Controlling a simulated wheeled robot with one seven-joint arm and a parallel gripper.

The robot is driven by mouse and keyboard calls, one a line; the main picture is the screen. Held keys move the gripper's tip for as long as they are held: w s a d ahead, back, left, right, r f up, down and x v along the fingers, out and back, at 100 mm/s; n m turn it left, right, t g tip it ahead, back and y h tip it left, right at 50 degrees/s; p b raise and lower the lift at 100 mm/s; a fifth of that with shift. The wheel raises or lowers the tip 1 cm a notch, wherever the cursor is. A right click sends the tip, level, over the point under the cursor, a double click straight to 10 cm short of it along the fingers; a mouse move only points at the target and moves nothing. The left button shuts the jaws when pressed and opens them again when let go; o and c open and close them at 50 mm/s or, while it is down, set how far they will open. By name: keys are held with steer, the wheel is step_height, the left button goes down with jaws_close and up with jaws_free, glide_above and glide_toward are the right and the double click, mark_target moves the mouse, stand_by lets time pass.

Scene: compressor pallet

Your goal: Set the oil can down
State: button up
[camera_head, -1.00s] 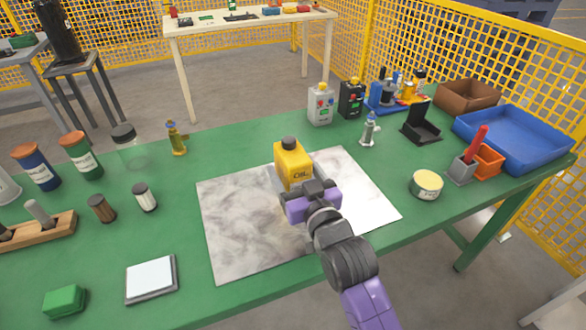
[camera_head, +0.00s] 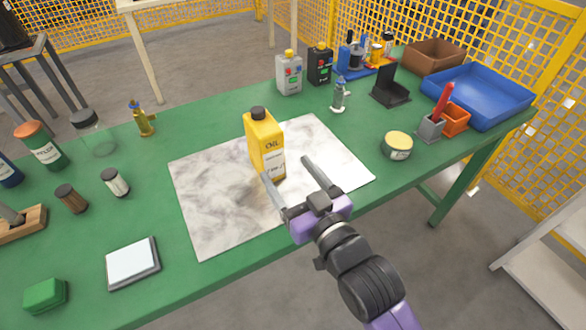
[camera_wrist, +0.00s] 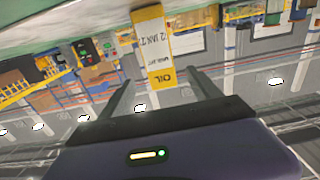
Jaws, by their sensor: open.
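The oil can (camera_head: 264,145) is a yellow bottle with a dark cap and a white label. It stands upright on the grey-white marbled sheet (camera_head: 215,205) on the green table. My gripper (camera_head: 288,168) is open and empty, in front of the can on its near right side. Its two fingers point toward the can and appear clear of it. In the wrist view the can (camera_wrist: 152,45) shows upside down, beyond and between the two open fingers (camera_wrist: 158,85).
A yellow-topped round tin (camera_head: 397,146) stands right of the sheet. Grey (camera_head: 289,74) and black (camera_head: 320,65) bottles stand behind it. A white-topped pad (camera_head: 132,262) lies at the front left. Bare sheet surrounds the can.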

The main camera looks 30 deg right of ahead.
steer(key=shift+s, duration=0.1)
steer(key=shift+g, duration=0.4)
steer(key=s+f, duration=0.1)
steer(key=s, duration=0.1)
steer(key=s+f, duration=0.3)
steer(key=s, duration=0.2)
steer(key=shift+f, duration=0.2)
steer(key=s+f+g, duration=0.2)
steer(key=s, duration=2.3)
steer(key=shift+s+d, duration=0.15)
steer(key=shift+d, duration=0.1)
steer(key=shift+r, duration=0.1)
